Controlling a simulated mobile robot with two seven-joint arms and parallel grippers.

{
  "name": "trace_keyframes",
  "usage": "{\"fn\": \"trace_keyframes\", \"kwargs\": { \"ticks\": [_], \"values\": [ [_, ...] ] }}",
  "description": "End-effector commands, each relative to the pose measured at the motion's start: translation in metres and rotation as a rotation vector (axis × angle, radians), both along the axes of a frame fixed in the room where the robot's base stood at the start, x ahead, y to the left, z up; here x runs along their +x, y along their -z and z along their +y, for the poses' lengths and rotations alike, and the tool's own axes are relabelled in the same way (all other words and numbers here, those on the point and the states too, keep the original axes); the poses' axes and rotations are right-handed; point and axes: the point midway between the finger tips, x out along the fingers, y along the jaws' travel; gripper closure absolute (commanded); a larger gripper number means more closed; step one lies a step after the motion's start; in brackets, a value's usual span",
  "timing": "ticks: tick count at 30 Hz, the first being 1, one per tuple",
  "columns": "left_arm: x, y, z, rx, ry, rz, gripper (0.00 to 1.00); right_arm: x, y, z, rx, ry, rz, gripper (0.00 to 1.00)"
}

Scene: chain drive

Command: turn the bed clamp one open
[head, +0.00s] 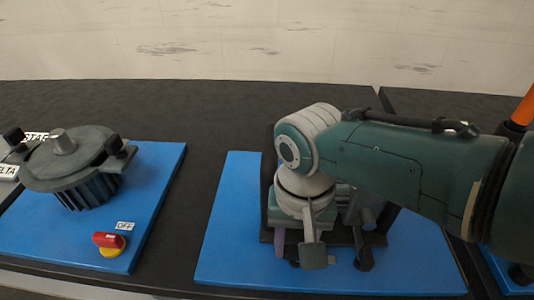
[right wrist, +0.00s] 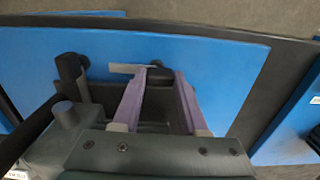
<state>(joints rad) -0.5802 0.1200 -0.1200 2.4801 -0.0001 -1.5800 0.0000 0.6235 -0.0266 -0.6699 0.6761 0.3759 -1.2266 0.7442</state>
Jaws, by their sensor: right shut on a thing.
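My right gripper (head: 296,246) reaches down over the blue board on the right in the head view. In the right wrist view my gripper (right wrist: 166,76) has its two purple fingers on either side of a black clamp handle (right wrist: 158,76), shut on it. In the head view this handle is largely hidden by my wrist and a grey plate (head: 314,256). A second black handle (head: 363,260) stands to its right in the head view; it shows at the left in the right wrist view (right wrist: 70,66). I cannot tell which clamp is numbered one. My left gripper is out of view.
A ribbed dark motor (head: 80,168) stands on another blue board (head: 160,190) at the left. A red and yellow switch (head: 109,243) sits on it by an OFF label (head: 125,226). Dark table (head: 200,110) is clear behind the boards.

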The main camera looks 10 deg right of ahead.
Motion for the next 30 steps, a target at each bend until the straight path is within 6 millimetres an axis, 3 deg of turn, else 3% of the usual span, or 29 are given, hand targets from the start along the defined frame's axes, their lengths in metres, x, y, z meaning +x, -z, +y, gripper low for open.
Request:
{"fn": "trace_keyframes", "kwargs": {
  "ticks": [3, 4, 12, 21, 30],
  "values": [
    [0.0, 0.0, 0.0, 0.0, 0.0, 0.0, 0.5, 0.001, -0.001, 0.001, 0.002, 0.003, -0.003, 1.0],
    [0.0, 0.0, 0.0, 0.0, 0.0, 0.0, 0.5, 0.001, -0.001, 0.0, 0.002, 0.003, -0.003, 0.56],
    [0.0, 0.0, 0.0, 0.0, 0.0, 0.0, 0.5, 0.001, -0.001, 0.0, 0.001, 0.002, -0.001, 0.28],
    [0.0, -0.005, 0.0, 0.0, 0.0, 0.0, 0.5, 0.0, -0.006, 0.0, 0.001, 0.001, 0.0, 0.28],
    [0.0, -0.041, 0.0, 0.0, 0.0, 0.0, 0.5, 0.001, -0.064, 0.0, 0.003, 0.001, -0.004, 0.28]
  ]
}}
